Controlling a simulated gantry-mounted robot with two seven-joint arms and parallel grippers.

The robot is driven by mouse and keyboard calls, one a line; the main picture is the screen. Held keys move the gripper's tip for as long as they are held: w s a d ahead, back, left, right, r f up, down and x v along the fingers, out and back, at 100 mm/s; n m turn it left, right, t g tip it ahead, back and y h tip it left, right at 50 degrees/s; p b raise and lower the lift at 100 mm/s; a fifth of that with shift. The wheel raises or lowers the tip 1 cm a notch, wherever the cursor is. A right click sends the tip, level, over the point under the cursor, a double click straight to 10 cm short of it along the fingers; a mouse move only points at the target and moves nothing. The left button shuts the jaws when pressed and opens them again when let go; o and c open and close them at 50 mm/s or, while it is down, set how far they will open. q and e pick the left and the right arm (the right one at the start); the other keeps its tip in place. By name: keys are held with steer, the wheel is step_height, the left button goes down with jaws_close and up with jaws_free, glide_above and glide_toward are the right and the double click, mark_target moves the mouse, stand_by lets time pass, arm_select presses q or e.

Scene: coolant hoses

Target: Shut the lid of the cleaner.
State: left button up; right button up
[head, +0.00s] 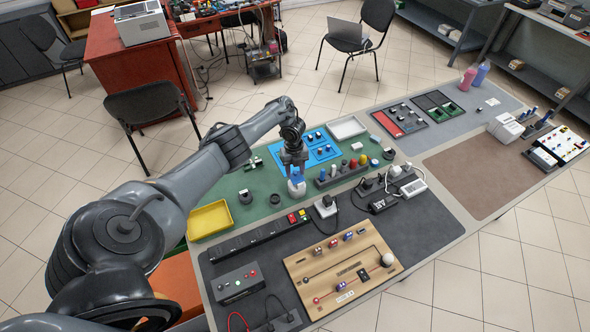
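My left gripper (295,168) points down over the green mat, in front of the blue tray. Directly under its fingertips is a small white item with a blue part (297,187); it may be the cleaner, but its lid is too small and too covered by the gripper to make out. I cannot tell whether the fingers touch it, or whether they are open or shut. My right gripper is not in view.
A rack of coloured knobs (341,174) stands close to the right of the gripper. A yellow tray (210,220) is at the left edge of the green mat. A wooden board (340,270) and power strip (262,236) lie nearer. The brown mat (480,175) is mostly clear.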

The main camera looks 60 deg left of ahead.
arm_select(q)
steer(key=shift+a+r, duration=0.1)
steer(key=shift+r, duration=0.55)
step_height(320, 180, up, 10)
steer(key=p, duration=0.6)
steer(key=shift+a+f, duration=0.25)
steer(key=shift+a, duration=0.2)
steer(key=shift+w, duration=0.1)
